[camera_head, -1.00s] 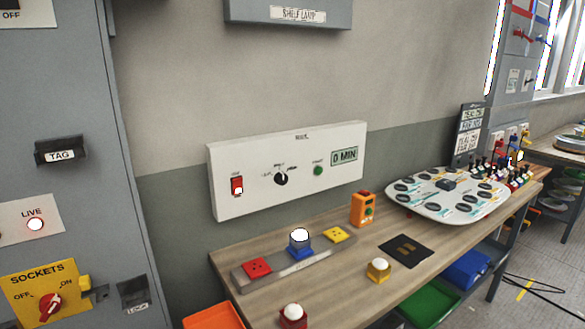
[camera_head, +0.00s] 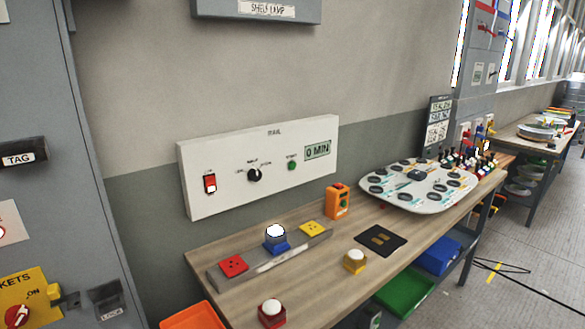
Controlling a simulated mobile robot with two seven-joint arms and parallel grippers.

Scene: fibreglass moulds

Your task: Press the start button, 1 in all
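A white control panel (camera_head: 262,166) is on the wall above the bench. It has a red switch (camera_head: 210,184) at its left, a black rotary knob (camera_head: 254,175) in the middle, and a green button (camera_head: 292,166) at its right, under a small label too blurred to read surely. A display (camera_head: 317,151) beside the green button reads 0 MIN. Neither of my grippers is in view.
The wooden bench (camera_head: 330,262) carries an orange box (camera_head: 338,201), a strip with coloured blocks (camera_head: 270,256), a black pad (camera_head: 381,239), a white round-edged board (camera_head: 419,186) and domed buttons. A grey cabinet (camera_head: 60,120) stands at the left. Open floor (camera_head: 530,270) lies at the right.

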